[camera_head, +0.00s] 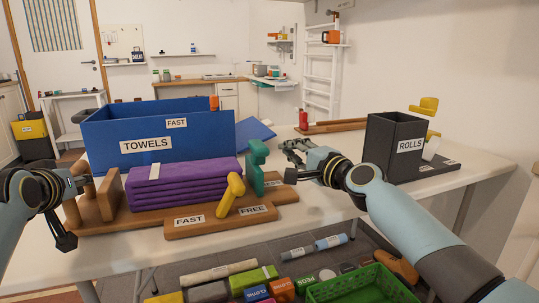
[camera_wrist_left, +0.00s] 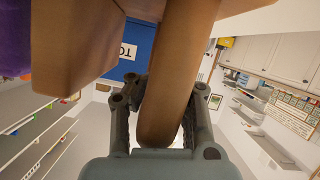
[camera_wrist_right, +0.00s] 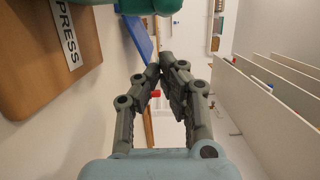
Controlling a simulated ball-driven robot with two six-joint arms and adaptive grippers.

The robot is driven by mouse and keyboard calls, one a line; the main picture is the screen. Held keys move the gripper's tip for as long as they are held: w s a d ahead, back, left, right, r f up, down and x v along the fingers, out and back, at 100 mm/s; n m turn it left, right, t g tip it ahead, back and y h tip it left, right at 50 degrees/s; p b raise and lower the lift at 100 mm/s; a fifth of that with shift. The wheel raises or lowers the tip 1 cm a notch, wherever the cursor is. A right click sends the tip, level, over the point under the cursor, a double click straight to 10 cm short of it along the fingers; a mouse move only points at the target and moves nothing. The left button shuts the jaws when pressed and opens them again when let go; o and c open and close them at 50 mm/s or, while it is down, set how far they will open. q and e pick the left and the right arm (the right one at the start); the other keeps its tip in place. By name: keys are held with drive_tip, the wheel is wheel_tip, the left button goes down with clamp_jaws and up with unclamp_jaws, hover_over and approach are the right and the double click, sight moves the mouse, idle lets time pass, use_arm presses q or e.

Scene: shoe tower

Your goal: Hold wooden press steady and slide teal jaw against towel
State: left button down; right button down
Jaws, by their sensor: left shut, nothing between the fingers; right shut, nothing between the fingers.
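The wooden press (camera_head: 135,220) lies along the table's front, with an upright wooden end block (camera_head: 110,194) and a wooden handle (camera_head: 72,213) at its left. A folded purple towel stack (camera_head: 185,190) sits on it against the block. The teal jaw (camera_head: 257,168) stands at the stack's right; I cannot tell whether they touch. A yellow lever (camera_head: 231,194) leans over the FAST/FREE plate. My left gripper (camera_head: 80,180) is shut beside the handle, which hides its fingertips in the left wrist view (camera_wrist_left: 175,75). My right gripper (camera_wrist_right: 156,70) is shut and empty, right of the teal jaw.
A blue TOWELS bin (camera_head: 205,135) stands behind the press, with a blue panel (camera_head: 255,133) beside it. A dark ROLLS box (camera_head: 393,148) stands at the right. Below the front edge are a green crate (camera_head: 360,290) and several loose items.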

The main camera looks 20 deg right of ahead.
sight(258, 165)
use_arm(q)
drive_tip(key=shift+r, duration=0.2)
use_arm(e)
drive_tip(key=shift+s+a, duration=0.1)
drive_tip(key=shift+a, duration=1.2)
drive_tip(key=shift+a+r, duration=0.1)
drive_tip(key=shift+a, duration=1.35)
